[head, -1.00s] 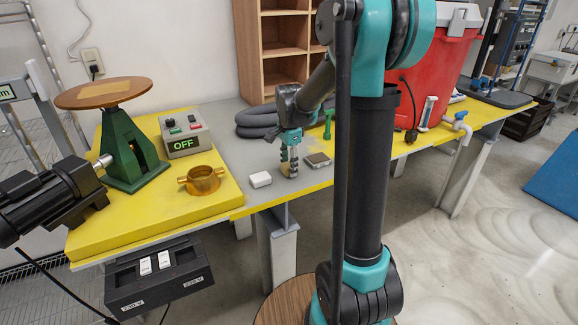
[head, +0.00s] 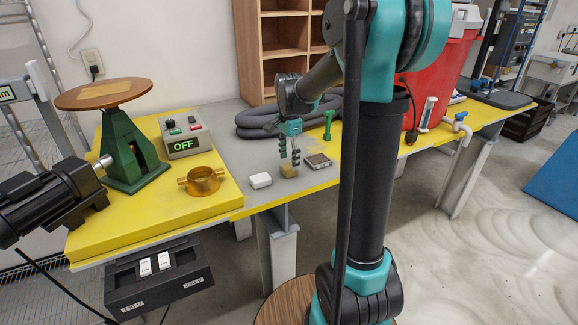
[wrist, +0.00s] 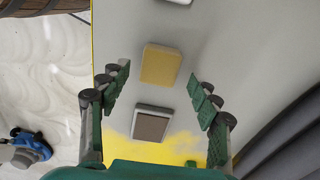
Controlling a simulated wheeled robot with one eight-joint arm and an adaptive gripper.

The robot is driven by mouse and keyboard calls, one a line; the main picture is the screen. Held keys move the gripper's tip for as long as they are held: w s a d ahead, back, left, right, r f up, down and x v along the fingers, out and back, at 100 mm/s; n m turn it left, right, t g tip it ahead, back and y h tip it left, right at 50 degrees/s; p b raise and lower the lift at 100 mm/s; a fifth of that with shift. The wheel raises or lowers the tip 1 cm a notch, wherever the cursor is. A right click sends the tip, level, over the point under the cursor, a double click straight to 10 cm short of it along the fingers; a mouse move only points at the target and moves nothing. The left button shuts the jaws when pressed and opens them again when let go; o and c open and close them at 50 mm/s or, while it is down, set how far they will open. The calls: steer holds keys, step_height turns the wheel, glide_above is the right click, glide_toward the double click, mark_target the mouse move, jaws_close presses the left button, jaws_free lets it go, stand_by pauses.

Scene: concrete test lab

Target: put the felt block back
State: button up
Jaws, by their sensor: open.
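A small tan-yellow block (head: 289,171) lies flat on the grey strip of the bench; it also shows in the wrist view (wrist: 161,65). It sits between a white block (head: 260,180) and a brown-grey pad with a pale rim (head: 318,161). I cannot tell for certain which of these is the felt block. My gripper (head: 290,160) is open and empty, just above the tan-yellow block. In the wrist view its fingers (wrist: 158,95) are spread wide, with clear space between them and the block.
A grey coiled hose (head: 262,122) lies behind, and a green upright part (head: 328,124) stands behind the pad. A brass ring (head: 204,181) and a control box reading OFF (head: 184,137) are at left. A red tank (head: 440,80) stands at right. The bench's front edge is close.

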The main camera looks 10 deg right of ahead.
mark_target(289, 166)
step_height(289, 166, up, 8)
steer(key=s+d+f+n+t, duration=0.2)
steer(key=s+f+n, duration=0.5)
steer(key=s+f, duration=0.2)
steer(key=s+d+f+n+t, duration=0.2)
steer(key=s+f+n, duration=0.5)
steer(key=s, duration=0.6)
step_height(289, 166, down, 2)
